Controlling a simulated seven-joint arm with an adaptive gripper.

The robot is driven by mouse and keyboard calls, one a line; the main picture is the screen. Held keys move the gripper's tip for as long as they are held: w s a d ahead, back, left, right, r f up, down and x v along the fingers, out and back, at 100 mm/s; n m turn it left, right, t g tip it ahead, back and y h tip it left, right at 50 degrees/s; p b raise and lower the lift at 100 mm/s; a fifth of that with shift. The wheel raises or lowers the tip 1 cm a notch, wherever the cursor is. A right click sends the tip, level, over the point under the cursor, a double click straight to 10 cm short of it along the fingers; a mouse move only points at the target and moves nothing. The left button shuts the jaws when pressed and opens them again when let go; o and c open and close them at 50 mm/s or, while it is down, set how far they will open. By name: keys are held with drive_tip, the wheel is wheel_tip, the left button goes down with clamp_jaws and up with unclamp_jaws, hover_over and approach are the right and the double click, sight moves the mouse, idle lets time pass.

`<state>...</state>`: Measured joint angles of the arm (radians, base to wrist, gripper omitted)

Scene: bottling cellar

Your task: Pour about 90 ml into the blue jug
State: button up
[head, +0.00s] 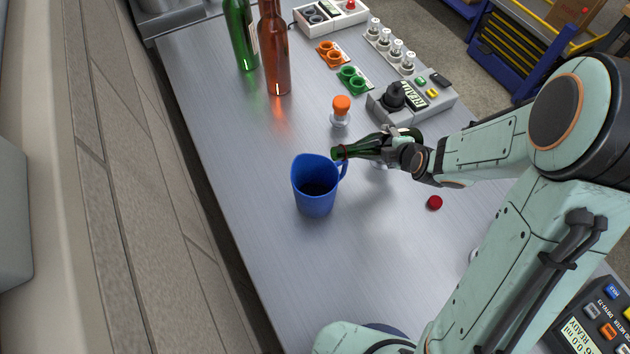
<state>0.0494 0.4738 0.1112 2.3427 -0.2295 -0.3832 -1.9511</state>
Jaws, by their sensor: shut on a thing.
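The blue jug (315,198) stands upright in the middle of the metal table, its handle towards the upper right. Its inside looks dark; I cannot tell how much liquid is in it. My gripper (404,150) is shut on a dark green bottle (364,148), up and to the right of the jug. The bottle lies nearly level, its mouth pointing left, close to the jug's rim and handle. No stream of liquid is visible. The far finger and part of the bottle's body are hidden by my gripper.
A taller green bottle (241,35) and a brown bottle (274,55) stand at the back left. An orange-topped stopper (341,108) stands behind the jug. A grey device (410,98) is behind my gripper. A red cap (434,202) lies right. The table (265,240) left of the jug is clear.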

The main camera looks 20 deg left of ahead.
sight(371, 142)
drive_tip(key=shift+w+d, duration=0.15)
drive_tip(key=shift+d, duration=0.05)
drive_tip(key=shift+a+r+y, duration=0.15)
drive_tip(key=shift+r+y, duration=0.15)
drive_tip(key=s+a+m+g+y+b, duration=0.1)
drive_tip(key=y, duration=0.1)
drive_tip(key=s+a+m+g+y+b, duration=0.1)
drive_tip(key=g, duration=0.1)
drive_tip(key=shift+a+f+m+y, duration=0.1)
drive_tip(key=shift+m+y, duration=0.2)
drive_tip(key=shift+y, duration=0.1)
drive_tip(key=shift+m+g+y, duration=0.3)
drive_tip(key=shift+g+y, duration=0.2)
drive_tip(key=shift+g, duration=0.1)
drive_tip(key=f, duration=0.1)
drive_tip(key=y, duration=0.1)
drive_tip(key=f+m+g+b, duration=0.1)
drive_tip(key=shift+s+a+f+y, duration=0.2)
drive_tip(key=shift+a+f+y, duration=0.05)
drive_tip(key=shift+f+y, duration=0.15)
drive_tip(key=shift+s+a+r+m+g+y+b, duration=0.2)
drive_tip(key=shift+r+y, duration=0.25)
drive_tip(key=shift+r, duration=0.75)
drive_tip(key=shift+w+a+r+m+g+y+b, duration=0.1)
drive_tip(key=shift+r+m+g+y+b, duration=0.3)
drive_tip(key=shift+r, duration=0.75)
drive_tip(key=shift+s+a+r+m+g+y+b, duration=0.15)
drive_tip(key=shift+r+y, duration=0.4)
drive_tip(key=shift+r, duration=0.65)
